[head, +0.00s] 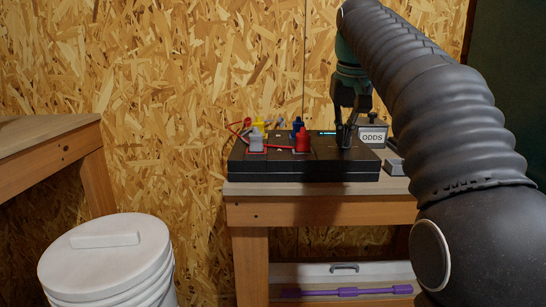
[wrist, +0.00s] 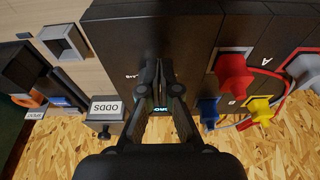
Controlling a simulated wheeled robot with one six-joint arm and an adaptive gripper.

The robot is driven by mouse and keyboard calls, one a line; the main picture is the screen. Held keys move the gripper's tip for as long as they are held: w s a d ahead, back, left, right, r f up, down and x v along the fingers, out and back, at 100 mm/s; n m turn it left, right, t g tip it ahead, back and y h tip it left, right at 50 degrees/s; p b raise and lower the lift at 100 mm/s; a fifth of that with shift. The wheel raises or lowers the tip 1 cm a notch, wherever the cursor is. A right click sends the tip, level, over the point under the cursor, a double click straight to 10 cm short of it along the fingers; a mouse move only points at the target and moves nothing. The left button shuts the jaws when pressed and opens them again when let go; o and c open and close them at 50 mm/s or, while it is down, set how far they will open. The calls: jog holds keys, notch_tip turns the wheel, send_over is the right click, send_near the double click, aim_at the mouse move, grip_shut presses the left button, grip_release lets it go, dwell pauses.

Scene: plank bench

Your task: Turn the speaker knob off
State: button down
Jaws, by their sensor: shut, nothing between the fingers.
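A black box-shaped unit (head: 285,168) stands on the wooden bench. It also fills the upper middle of the wrist view (wrist: 150,30). Coloured plug-like parts sit on its left side in the head view: a red one (head: 303,140), a blue one (head: 297,124), a yellow one (head: 258,126) and a grey one (head: 256,141). My gripper (head: 345,143) points down at the unit's right part, its fingers shut together. In the wrist view the fingertips (wrist: 158,72) are at the unit's face, beside small white lettering and a lit display (wrist: 160,108). I cannot make out the speaker knob; the fingers cover part of the face.
A grey box labelled ODDS (head: 373,137) stands right of my gripper. A grey square frame (wrist: 64,42) lies beside the unit. A red wire (wrist: 285,93) loops by the plugs. A white lidded bucket (head: 105,255) stands on the floor at left.

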jog(key=shift+d+r+p, duration=0.1)
jog(key=shift+d+p, duration=0.65)
jog(key=shift+p, duration=0.6)
dwell(0.3)
jog(key=shift+w+d+p, duration=0.1)
jog(key=shift+d+p, duration=0.35)
jog(key=shift+p, duration=0.15)
dwell(0.5)
jog(key=shift+s, duration=0.2)
jog(key=shift+s+d, duration=0.15)
jog(key=shift+s, duration=0.05)
jog(key=shift+w+v, duration=0.25)
jog(key=shift+v, duration=0.7)
jog(key=shift+w+v, duration=0.2)
jog(key=shift+v, duration=0.75)
jog(key=shift+w+v, duration=0.25)
jog(key=shift+v, duration=0.7)
jog(key=shift+r, duration=0.2)
